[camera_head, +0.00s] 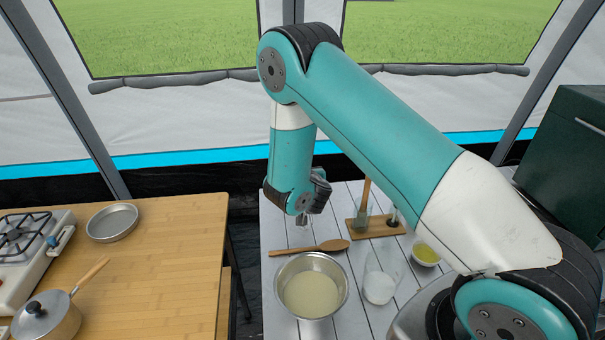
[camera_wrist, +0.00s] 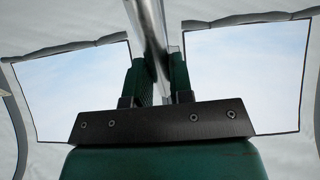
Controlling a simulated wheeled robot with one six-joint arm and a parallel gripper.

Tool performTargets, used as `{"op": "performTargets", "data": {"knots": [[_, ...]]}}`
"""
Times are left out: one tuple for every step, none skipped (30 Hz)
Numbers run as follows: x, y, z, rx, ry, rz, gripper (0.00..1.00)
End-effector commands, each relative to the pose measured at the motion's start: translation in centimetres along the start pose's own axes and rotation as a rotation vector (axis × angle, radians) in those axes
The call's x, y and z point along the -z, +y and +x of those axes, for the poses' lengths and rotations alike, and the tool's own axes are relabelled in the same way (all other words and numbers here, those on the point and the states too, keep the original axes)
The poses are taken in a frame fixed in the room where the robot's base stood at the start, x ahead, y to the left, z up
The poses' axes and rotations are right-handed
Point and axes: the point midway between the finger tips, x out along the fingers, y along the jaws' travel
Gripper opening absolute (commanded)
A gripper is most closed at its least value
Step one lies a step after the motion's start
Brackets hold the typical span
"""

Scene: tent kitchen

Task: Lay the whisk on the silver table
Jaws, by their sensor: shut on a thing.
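My gripper (camera_wrist: 158,78) is shut on a shiny metal rod, which looks like the handle of the whisk (camera_wrist: 147,32). The rod runs up out of the top of the wrist view, tilted slightly left, and its wire end is not visible. In the head view my gripper (camera_head: 318,190) is above the back left part of the slatted silver table (camera_head: 282,235). There the whisk cannot be made out clearly, being mostly hidden by my wrist.
The silver table holds a wooden spoon (camera_head: 312,248), a metal bowl (camera_head: 340,270) of batter, a glass jar (camera_head: 381,272), a wooden utensil stand (camera_head: 375,228) and a small bowl (camera_head: 426,255). A wooden table (camera_head: 170,265) stands left across a gap. A dark green box (camera_head: 572,140) stands right.

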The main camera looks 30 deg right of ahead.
Motion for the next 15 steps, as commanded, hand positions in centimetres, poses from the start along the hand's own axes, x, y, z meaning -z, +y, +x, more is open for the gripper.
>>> {"op": "performTargets", "data": {"knots": [[0.03,-0.03,0.01,0.001,0.001,0.0,0.0],[0.05,-0.03,0.01,0.001,0.002,0.0,0.0],[0.06,-0.03,0.01,0.0,0.002,0.0,0.0],[0.06,-0.03,0.01,0.0,0.002,0.0,0.0],[0.06,-0.03,0.0,0.0,0.001,0.0,0.0],[0.04,-0.02,0.01,0.0,0.001,0.0,0.0],[-0.02,-0.02,0.03,0.0,0.001,0.0,0.0],[-0.1,-0.02,0.07,0.0,0.001,0.0,0.0],[-0.22,-0.02,0.12,0.0,0.001,0.0,0.0],[-0.3,-0.02,0.16,0.0,0.001,0.0,0.0],[-0.36,-0.02,0.18,0.0,0.001,0.0,0.0],[-0.21,-0.01,0.11,0.0,0.001,0.0,0.3],[-0.19,-0.01,0.1,0.0,0.001,0.0,0.37],[-0.19,-0.01,0.1,0.0,0.001,0.0,0.44],[-0.19,-0.01,0.1,0.0,0.001,0.0,0.46]]}}
